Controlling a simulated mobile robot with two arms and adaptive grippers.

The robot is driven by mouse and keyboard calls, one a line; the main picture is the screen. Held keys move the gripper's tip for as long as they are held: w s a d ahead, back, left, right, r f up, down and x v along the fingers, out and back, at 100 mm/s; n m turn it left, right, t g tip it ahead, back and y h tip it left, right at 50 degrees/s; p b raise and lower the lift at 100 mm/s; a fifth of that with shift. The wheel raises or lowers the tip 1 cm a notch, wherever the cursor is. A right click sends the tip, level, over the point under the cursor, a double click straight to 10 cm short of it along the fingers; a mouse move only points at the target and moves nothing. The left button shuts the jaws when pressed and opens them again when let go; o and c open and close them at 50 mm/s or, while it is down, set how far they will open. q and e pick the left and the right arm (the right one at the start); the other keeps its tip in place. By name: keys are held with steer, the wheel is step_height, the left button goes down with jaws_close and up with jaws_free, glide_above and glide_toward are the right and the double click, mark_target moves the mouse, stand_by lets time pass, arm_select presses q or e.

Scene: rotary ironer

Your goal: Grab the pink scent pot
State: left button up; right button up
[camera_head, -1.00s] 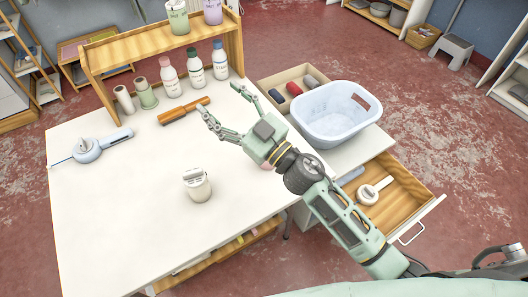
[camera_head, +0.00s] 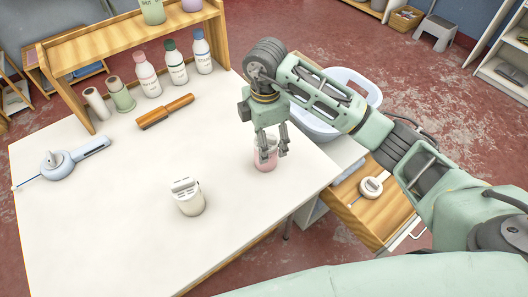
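The pink scent pot (camera_head: 265,163) stands upright on the white table near its right edge, a small pinkish jar with a pale upper part. My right gripper (camera_head: 275,152) points down at it from above. Its two fingers are apart; one overlaps the pot in the picture and the other is just right of it. Whether they touch the pot is unclear, and the fingers hide part of its upper part. My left gripper is not in view.
A cream lidded pot (camera_head: 187,197) stands at the table's front middle. A brown roller (camera_head: 165,111), several bottles and a wooden shelf (camera_head: 130,38) are behind. A pale blue tub (camera_head: 362,84) is partly behind my arm; an open wooden drawer (camera_head: 372,215) is at right.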

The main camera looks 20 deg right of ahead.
step_height(320, 180, down, 7)
steer(key=shift+d+f+p, duration=0.1)
steer(key=shift+f+p, duration=0.1)
steer(key=shift+p, duration=0.3)
steer(key=shift+c, duration=0.3)
steer(key=c, duration=1.1)
steer(key=shift+c, duration=0.4)
steer(key=shift+r, duration=0.15)
